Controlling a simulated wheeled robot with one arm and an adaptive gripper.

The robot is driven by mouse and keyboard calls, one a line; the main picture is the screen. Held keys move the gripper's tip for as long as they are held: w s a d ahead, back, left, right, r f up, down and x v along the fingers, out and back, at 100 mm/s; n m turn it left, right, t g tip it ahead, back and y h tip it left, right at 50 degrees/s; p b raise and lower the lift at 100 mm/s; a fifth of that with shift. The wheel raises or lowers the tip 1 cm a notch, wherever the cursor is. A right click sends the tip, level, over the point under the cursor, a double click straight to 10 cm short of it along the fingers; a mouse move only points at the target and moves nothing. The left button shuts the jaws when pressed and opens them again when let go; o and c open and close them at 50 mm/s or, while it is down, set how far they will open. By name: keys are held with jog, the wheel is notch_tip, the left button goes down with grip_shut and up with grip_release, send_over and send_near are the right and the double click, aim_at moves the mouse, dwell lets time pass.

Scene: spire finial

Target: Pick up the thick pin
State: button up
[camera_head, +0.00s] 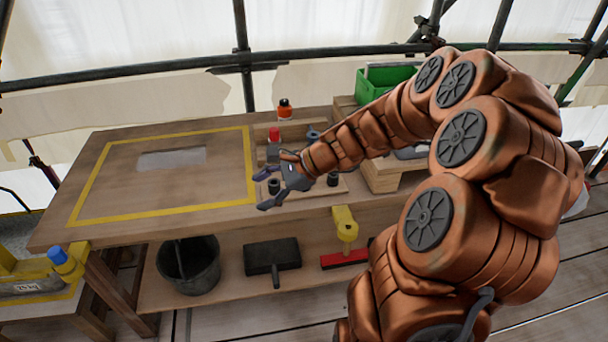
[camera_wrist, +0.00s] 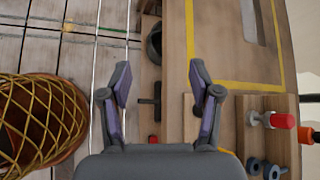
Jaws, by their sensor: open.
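I cannot tell for sure which piece is the thick pin. A short dark upright piece (camera_head: 274,187) stands on a small wooden board near the bench's front edge, and a similar dark piece (camera_head: 333,179) stands further right. In the wrist view a dark piece (camera_wrist: 210,104) is partly hidden behind the right finger. My gripper (camera_head: 267,189) is open and empty over the bench front, close to the left dark piece. It also shows in the wrist view (camera_wrist: 160,76), fingers wide apart, with the bench edge and lower shelf below.
The bench (camera_head: 110,155) has a yellow taped rectangle with free room. A red-capped item (camera_head: 273,134), an orange bottle (camera_head: 285,109) and a green crate (camera_head: 385,82) stand behind. Below are a black bucket (camera_head: 190,265) and a dark mallet (camera_head: 271,257). A netted brown object (camera_wrist: 40,120) is left.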

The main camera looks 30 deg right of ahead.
jog(key=w+d+f+m+t+h+b, duration=0.1)
jog(key=w+d+f+m+t+h, duration=0.15)
jog(key=d+m, duration=0.55)
jog(key=w+d+f+m+t+h, duration=0.1)
jog(key=d+f+m+t, duration=0.15)
jog(key=d, duration=0.95)
jog(key=shift+m, duration=0.45)
jog(key=shift+p+x, duration=0.35)
jog(key=shift+x, duration=3)
jog(key=shift+w+a+f, duration=0.25)
jog(key=shift+w+f, duration=0.15)
jog(key=shift+f, duration=0.05)
grip_shut()
